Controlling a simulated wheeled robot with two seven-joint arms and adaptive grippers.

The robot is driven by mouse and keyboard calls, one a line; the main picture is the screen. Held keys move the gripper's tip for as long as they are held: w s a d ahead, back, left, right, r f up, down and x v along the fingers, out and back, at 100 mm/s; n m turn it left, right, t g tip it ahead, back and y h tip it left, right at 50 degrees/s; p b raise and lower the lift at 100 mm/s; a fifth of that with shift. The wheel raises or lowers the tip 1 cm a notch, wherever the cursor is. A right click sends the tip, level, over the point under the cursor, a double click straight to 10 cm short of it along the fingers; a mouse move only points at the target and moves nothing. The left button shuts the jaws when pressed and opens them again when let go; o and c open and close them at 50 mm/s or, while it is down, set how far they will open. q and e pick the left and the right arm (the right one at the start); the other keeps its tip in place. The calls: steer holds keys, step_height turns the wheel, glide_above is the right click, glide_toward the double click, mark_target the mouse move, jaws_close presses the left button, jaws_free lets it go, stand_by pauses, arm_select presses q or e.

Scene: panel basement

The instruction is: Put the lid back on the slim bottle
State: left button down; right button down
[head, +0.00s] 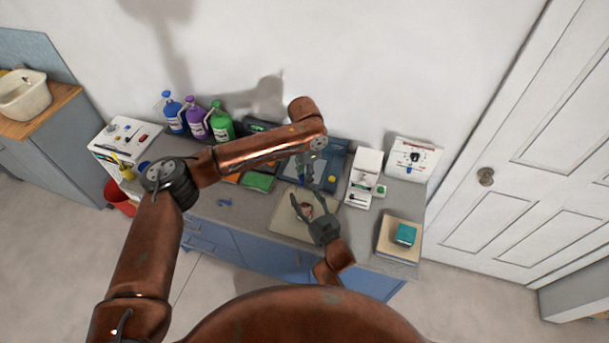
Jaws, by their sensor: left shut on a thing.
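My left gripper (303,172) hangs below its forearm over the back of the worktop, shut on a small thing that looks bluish. I cannot tell whether that thing is the lid. My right gripper (306,196) comes up from the front, its two fingers spread apart over a beige mat (283,222). A small reddish and white thing (306,210) shows between its fingers, apparently on the mat. I cannot make out the slim bottle; the grippers and the copper forearm hide part of this area.
Blue, purple (195,120) and green pump bottles stand at the back left. A blue tray (328,160) lies behind the mat. A white stand (362,180), a dial box (413,158) and a teal block (405,234) are at the right. The front left worktop is mostly clear.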

arm_select(q)
steer(key=m, duration=1.3)
steer(key=shift+m, duration=0.3)
steer(key=m, duration=0.5)
steer(key=shift+w+m, duration=0.1)
steer(key=shift+m, duration=0.3)
steer(key=m, duration=0.6)
steer(key=c, duration=1.5)
jaws_free()
steer(key=shift+c, duration=0.2)
